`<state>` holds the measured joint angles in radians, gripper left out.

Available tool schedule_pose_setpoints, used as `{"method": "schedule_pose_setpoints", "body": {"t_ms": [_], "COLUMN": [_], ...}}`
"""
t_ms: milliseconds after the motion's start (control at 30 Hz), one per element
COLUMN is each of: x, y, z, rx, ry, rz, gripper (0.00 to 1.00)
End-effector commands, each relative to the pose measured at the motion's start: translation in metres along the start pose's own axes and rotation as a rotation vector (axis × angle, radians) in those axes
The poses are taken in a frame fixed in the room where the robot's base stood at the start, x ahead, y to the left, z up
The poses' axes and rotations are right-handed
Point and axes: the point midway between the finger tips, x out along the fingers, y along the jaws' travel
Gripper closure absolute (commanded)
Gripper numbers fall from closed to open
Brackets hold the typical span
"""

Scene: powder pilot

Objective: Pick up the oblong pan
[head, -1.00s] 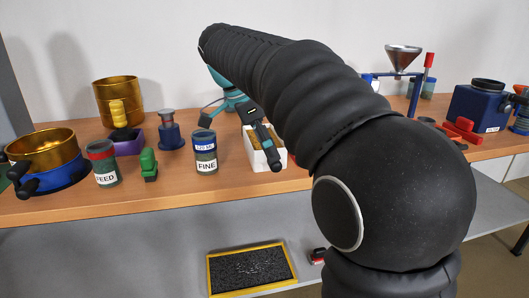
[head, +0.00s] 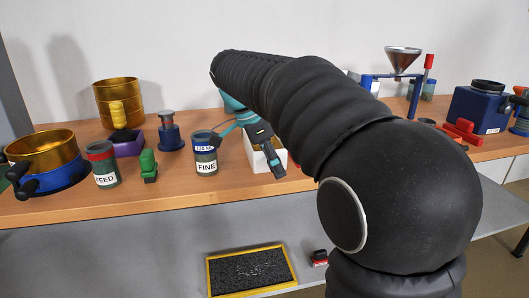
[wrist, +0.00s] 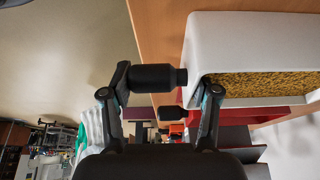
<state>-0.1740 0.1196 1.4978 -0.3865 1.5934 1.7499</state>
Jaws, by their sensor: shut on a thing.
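The oblong pan (head: 252,153) is a white box-shaped vessel on the wooden bench, partly hidden behind my arm. In the wrist view, the pan (wrist: 235,45) fills the upper right and holds yellow-brown granules. My gripper (wrist: 165,88) is at the pan's near edge, with one finger outside its white wall and the other over the wall near the corner. It is shut on the pan; the exact contact is partly hidden. In the head view, one dark finger hangs in front of the pan. Whether the pan is clear of the bench cannot be told.
The FINE jar (head: 206,155) stands close left of the pan. Farther left are a green item (head: 148,165), the FEED jar (head: 103,165) and a golden sieve pan (head: 42,150). A funnel stand (head: 403,62), red block (head: 463,131) and blue box (head: 480,105) are at right.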

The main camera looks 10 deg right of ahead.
Motion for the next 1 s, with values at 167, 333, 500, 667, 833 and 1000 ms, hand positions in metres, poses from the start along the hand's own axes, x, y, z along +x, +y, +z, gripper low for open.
{"method": "schedule_pose_setpoints", "body": {"t_ms": [167,333,500,667,833,1000], "x": [-0.001,-0.004,-0.023,-0.05,-0.074,-0.089], "y": [0.0,0.0,-0.001,-0.001,-0.001,-0.001], "z": [-0.001,-0.002,-0.01,-0.021,-0.031,-0.037], "rx": [0.001,0.001,0.003,0.003,0.002,0.002], "ry": [0.0,0.0,0.0,0.0,0.0,0.001], "rz": [-0.002,-0.003,-0.005,-0.006,-0.005,-0.003], "gripper": [1.0,1.0,1.0,1.0,1.0,1.0]}}
